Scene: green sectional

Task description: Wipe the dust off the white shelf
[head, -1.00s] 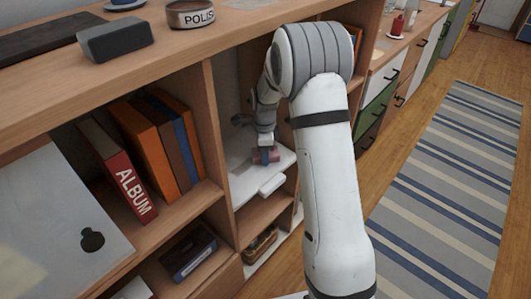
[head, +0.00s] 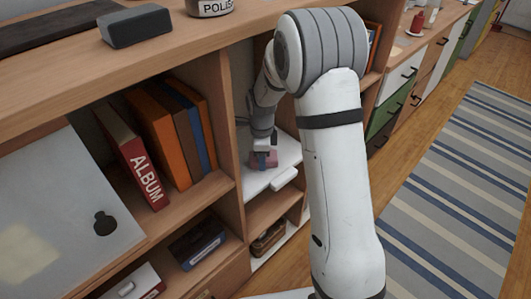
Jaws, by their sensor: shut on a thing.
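The white shelf (head: 258,187) is in the narrow compartment in the middle of the cabinet. My gripper (head: 263,154) points down inside this compartment, and my arm covers much of the compartment's right side. The gripper is shut on a small pinkish-red block or pad (head: 268,161), which is at or just above the shelf surface; I cannot tell if it touches. A small white item (head: 284,178) lies at the shelf's front edge. Dust is too small to make out from here.
A red album (head: 137,165) and several orange, brown and blue books (head: 163,135) stand in the compartment to the left. A wooden divider (head: 222,120) separates it from the white shelf. A grey box (head: 135,27) and a polish tin (head: 209,7) sit on top. A striped rug (head: 450,190) lies right.

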